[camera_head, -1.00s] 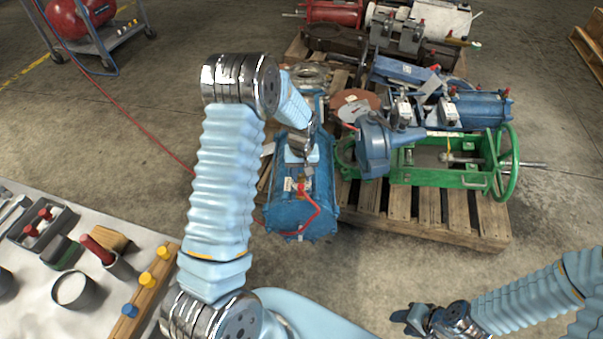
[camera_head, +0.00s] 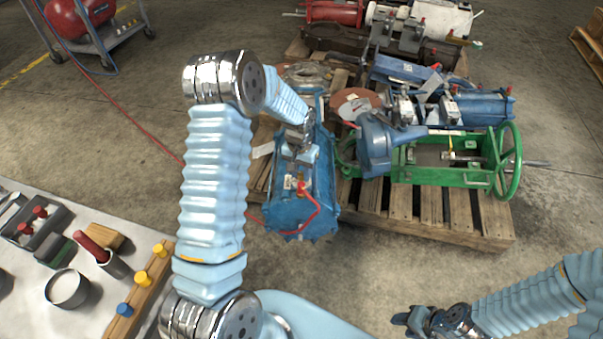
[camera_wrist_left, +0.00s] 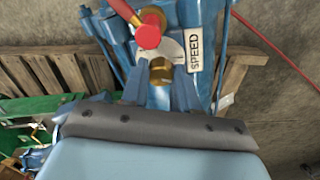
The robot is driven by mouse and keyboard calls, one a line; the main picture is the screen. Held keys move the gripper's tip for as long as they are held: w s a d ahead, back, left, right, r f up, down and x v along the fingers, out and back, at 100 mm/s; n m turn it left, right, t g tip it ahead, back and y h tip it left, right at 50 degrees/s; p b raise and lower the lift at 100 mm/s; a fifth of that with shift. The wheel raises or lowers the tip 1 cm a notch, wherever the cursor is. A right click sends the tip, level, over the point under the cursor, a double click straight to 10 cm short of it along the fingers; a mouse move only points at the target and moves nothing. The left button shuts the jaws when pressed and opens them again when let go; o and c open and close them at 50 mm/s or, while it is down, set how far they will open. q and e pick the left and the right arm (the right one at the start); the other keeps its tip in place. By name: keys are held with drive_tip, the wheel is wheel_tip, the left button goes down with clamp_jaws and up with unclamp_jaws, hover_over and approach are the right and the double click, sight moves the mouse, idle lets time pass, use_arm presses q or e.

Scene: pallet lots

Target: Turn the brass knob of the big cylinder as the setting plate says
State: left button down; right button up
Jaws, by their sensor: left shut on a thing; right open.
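The big blue cylinder (camera_head: 318,195) lies along the near left side of the pallet. In the left wrist view the brass knob (camera_wrist_left: 160,71) stands in front of a pale dial plate (camera_wrist_left: 174,49) with fine marks too small to read. A white label (camera_wrist_left: 195,38) beside it reads SPEED. My right gripper (camera_head: 424,319) is open and empty, low over the floor, away from the pallet.
A red-handled valve (camera_wrist_left: 147,36) sits close beside the knob; a red hose (camera_head: 319,207) runs from the cylinder. A green frame with handwheel (camera_head: 508,162) and other machines crowd the wooden pallet (camera_head: 440,228). A workbench (camera_head: 35,275) stands at left. Floor in front is clear.

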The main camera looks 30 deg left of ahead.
use_arm(q)
drive_tip(key=m+b, duration=0.1)
drive_tip(key=m, duration=0.4)
drive_tip(key=shift+m, duration=0.3)
drive_tip(key=m, duration=0.5)
drive_tip(key=shift+m+h, duration=0.3)
drive_tip(key=shift+h, duration=0.1)
use_arm(e)
drive_tip(key=shift+w+d+f, duration=0.15)
drive_tip(key=shift+d+f, duration=0.1)
drive_tip(key=shift+f, duration=0.45)
use_arm(q)
drive_tip(key=shift+m, duration=0.3)
drive_tip(key=c, duration=0.8)
unclamp_jaws()
drive_tip(key=shift+c, duration=0.2)
